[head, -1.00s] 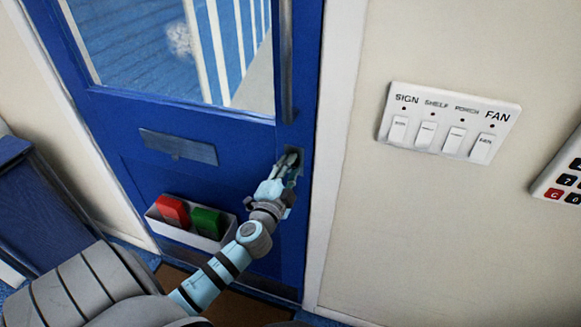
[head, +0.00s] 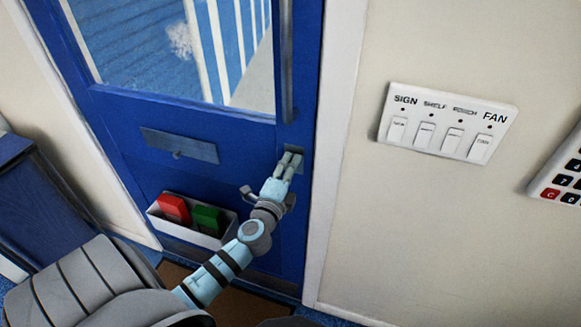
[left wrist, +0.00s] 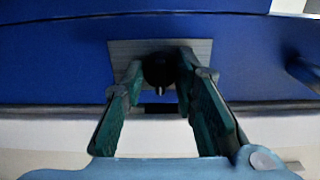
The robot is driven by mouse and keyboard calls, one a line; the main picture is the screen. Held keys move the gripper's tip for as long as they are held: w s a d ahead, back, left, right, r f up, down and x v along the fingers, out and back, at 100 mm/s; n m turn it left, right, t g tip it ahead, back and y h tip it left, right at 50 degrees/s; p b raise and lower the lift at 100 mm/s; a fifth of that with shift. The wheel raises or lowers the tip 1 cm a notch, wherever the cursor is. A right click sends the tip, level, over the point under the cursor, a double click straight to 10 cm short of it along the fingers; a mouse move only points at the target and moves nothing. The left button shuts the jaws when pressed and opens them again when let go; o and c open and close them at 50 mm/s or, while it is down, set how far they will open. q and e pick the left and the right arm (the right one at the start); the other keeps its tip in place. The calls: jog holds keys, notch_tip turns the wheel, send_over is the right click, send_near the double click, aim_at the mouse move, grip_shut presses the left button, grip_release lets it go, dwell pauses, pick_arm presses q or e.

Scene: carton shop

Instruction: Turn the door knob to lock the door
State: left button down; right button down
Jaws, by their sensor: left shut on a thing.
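The blue door (head: 140,105) fills the left half of the head view and looks closed in its frame. A grey metal plate (head: 297,150) sits near its right edge, below the long vertical handle (head: 287,60). My left gripper (head: 290,160) is at this plate, its fingers covering the knob in the head view. In the left wrist view the dark round knob (left wrist: 158,69) stands out from the plate (left wrist: 120,50), between the two fingers of my left gripper (left wrist: 160,82), which is shut on it. My right gripper is out of view.
A mail slot (head: 180,146) and a white bin (head: 183,222) with a red and a green block are on the door. A panel of several switches (head: 448,122) and a keypad (head: 562,182) are on the wall to the right.

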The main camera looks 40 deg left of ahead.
pick_arm(q)
jog(key=c, duration=1.2)
grip_release()
jog(key=shift+c, duration=0.2)
jog(key=v, duration=1.2)
jog(key=shift+w, duration=0.1)
jog(key=shift+d, duration=0.15)
